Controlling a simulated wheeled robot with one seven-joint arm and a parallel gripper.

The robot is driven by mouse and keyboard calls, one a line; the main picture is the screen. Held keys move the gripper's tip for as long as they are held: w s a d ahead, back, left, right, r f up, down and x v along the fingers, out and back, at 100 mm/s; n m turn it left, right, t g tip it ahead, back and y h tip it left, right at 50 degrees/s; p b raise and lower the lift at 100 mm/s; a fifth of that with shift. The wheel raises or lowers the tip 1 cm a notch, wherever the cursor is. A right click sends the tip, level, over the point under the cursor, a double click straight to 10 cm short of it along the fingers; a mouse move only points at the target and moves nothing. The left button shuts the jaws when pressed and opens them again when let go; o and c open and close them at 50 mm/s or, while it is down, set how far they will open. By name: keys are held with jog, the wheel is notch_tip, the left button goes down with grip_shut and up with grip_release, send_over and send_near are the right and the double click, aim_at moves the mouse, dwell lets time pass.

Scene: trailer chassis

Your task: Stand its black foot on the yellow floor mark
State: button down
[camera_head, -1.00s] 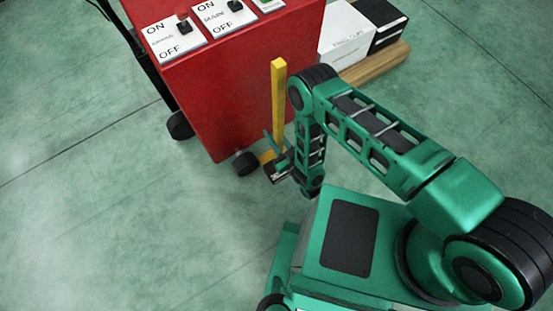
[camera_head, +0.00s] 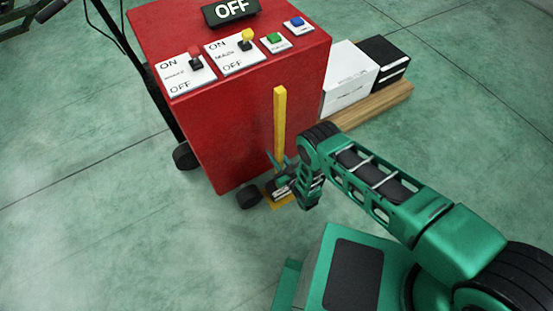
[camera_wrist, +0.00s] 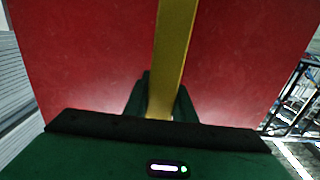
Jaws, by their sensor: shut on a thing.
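A yellow upright bar (camera_head: 280,120) stands close in front of the red cabinet (camera_head: 240,110). My gripper (camera_head: 280,168) is shut around the lower part of the bar. In the wrist view the bar (camera_wrist: 172,60) rises between the two fingers (camera_wrist: 160,100), with the red cabinet behind it. A yellow floor mark (camera_head: 288,203) shows partly below my gripper, near the cabinet's front bottom edge. The bar's black foot is hidden or merges with the dark gripper parts, so I cannot tell whether it touches the mark.
The cabinet has switches and an OFF sign (camera_head: 230,11) on top, and black wheels (camera_head: 249,197) below. A white box (camera_head: 348,80) and a black box (camera_head: 382,62) sit on a wooden plank (camera_head: 372,104) to the right.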

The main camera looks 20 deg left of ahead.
jog(key=shift+f, duration=1.95)
jog(key=c, duration=1.5)
grip_release()
jog(key=v, duration=1.2)
jog(key=shift+s, duration=0.1)
